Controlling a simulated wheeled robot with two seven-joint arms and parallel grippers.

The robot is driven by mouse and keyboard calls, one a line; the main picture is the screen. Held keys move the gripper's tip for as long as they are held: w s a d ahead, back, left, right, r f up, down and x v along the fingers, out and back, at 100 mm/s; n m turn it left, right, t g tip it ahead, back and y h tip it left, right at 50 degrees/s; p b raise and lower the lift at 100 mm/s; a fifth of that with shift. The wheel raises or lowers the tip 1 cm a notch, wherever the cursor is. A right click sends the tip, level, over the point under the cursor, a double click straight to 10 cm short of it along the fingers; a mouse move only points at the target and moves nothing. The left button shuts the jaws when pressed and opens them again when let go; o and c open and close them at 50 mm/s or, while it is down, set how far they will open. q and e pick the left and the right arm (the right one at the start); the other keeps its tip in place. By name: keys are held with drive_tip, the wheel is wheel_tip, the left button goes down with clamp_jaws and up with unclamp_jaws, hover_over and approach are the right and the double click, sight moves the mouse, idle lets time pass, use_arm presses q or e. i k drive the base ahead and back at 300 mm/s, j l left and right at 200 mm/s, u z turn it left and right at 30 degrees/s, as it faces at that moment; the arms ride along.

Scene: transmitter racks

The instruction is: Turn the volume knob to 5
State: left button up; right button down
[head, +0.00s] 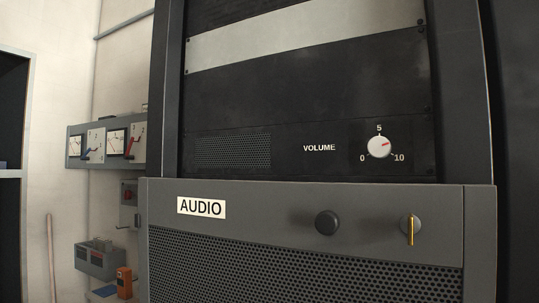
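The volume knob (379,147) is a small round white knob on the black panel of the rack, right of the word VOLUME. Around it are the marks 0 at lower left, 5 at the top and 10 at lower right. Its red pointer leans to the right and slightly up, between 5 and 10. Nothing touches the knob. Neither my left nor my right gripper shows in the head view.
Below is a grey cabinet front with an AUDIO label (201,208), a protruding black knob (327,223) and a grey knob with a yellow bar (411,230). A meter box (106,141) hangs on the left wall. The space before the volume panel looks clear.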

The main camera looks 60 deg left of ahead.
sight(379, 147)
drive_tip(key=u, duration=1.85)
drive_tip(key=k, duration=0.1)
drive_tip(key=j+u, duration=0.05)
